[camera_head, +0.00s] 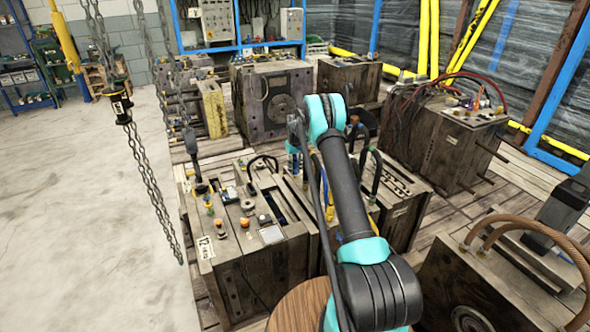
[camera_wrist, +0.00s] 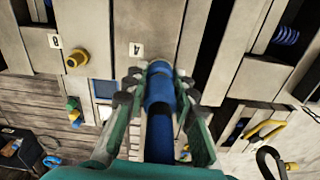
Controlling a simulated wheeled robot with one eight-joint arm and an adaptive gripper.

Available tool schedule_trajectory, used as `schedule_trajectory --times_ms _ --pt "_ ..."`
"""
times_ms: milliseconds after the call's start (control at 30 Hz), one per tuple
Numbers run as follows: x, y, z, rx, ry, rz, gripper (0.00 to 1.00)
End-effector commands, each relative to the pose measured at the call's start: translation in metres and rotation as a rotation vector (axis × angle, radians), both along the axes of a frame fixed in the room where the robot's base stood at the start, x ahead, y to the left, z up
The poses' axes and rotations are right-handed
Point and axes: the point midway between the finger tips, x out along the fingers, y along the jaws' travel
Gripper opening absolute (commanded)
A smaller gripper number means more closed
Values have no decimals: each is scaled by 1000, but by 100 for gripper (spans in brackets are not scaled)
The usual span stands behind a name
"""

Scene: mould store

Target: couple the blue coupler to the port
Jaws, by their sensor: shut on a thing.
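The blue coupler (camera_wrist: 159,88) is between the fingers of my gripper (camera_wrist: 160,100) in the wrist view, which is shut on it. The coupler's front end points at the wooden-grey mould face, just right of a white tag marked A (camera_wrist: 136,49). Whether it touches the face I cannot tell. No port shows at its tip; the coupler hides that spot. A brass-yellow fitting (camera_wrist: 76,59) sticks out of the face to the left, near a second white tag (camera_wrist: 55,41). In the head view my arm stretches over the mould blocks, and I cannot make out the jaws clearly.
The near mould block (camera_head: 252,275) carries several small fittings and a dark hose loop. More mould blocks (camera_head: 268,98) stand behind on the plank deck. Chains (camera_head: 150,180) hang at left. A brown hose (camera_head: 545,232) arches at right. Open concrete floor (camera_head: 80,220) lies left.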

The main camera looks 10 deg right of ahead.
Motion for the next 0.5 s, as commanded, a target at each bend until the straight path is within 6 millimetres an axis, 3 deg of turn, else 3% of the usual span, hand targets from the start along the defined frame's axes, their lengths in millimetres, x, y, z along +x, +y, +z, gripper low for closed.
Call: schedule_trajectory --times_ms 500 --pt "0 0 -6 0 0 0 0"
